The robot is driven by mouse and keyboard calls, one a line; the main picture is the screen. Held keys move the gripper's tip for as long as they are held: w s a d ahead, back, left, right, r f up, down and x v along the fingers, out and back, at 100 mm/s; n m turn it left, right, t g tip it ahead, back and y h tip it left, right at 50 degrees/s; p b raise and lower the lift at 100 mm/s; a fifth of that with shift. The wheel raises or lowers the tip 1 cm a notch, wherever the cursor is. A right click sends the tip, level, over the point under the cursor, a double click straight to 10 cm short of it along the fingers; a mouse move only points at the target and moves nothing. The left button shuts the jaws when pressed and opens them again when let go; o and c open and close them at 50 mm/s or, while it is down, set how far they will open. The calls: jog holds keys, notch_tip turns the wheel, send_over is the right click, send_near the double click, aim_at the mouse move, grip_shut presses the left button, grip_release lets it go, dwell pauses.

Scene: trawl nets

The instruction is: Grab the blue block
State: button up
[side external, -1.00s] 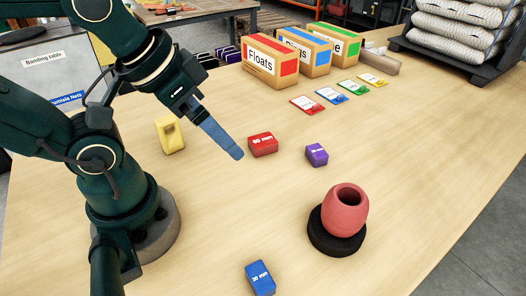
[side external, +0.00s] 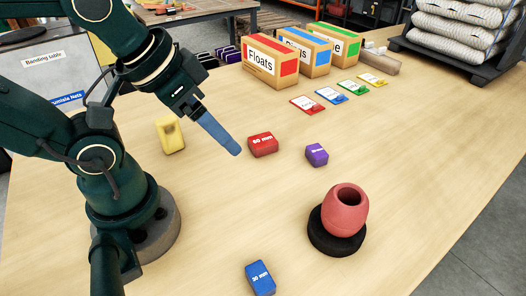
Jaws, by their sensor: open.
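The blue block (side external: 260,278) lies on the table near the front edge of the picture, with white lettering on its top. My gripper (side external: 235,150) is up in the middle left of the view, just left of a red block (side external: 263,145). It is well apart from the blue block, behind it in the picture. I see the blue finger side-on, so the gap between the jaws is hidden. Nothing shows held in the jaws.
A yellow block (side external: 170,136) and a purple block (side external: 317,155) stand on the table. A red pot on a black base (side external: 337,236) is right of the blue block. Labelled boxes (side external: 271,60) and coloured cards (side external: 308,106) are at the back. The table between gripper and blue block is clear.

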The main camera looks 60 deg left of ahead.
aim_at(258, 271)
jog(key=w+a+r+m+t+y, duration=0.25)
jog(key=w+r+m+t, duration=0.3)
jog(key=w, duration=0.65)
jog(key=w+d+f+m+t+h, duration=0.1)
jog(key=w+d+f+m+h, duration=0.25)
jog(key=d+m+h, duration=0.35)
jog(key=s+d+f+m+g+h, duration=0.4)
jog(key=f+m+g, duration=0.1)
jog(key=f+m, duration=0.15)
jog(key=s+f+g+h, duration=0.1)
jog(key=s+f+g, duration=0.1)
jog(key=s+g, duration=0.1)
jog(key=s+d+f+m+g+h, duration=0.1)
jog(key=s+f+g, duration=0.2)
jog(key=s, duration=0.2)
jog(key=s+f+g+h, duration=0.2)
jog(key=s+f+g, duration=0.1)
jog(key=s, duration=0.1)
jog(key=shift+s+d+m+g, duration=0.3)
jog(key=shift+s+m+g, duration=0.05)
jog(key=shift+m, duration=0.05)
jog(key=shift+s+f+n, duration=0.3)
jog(key=shift+f, duration=0.1)
jog(key=shift+x, duration=2.55)
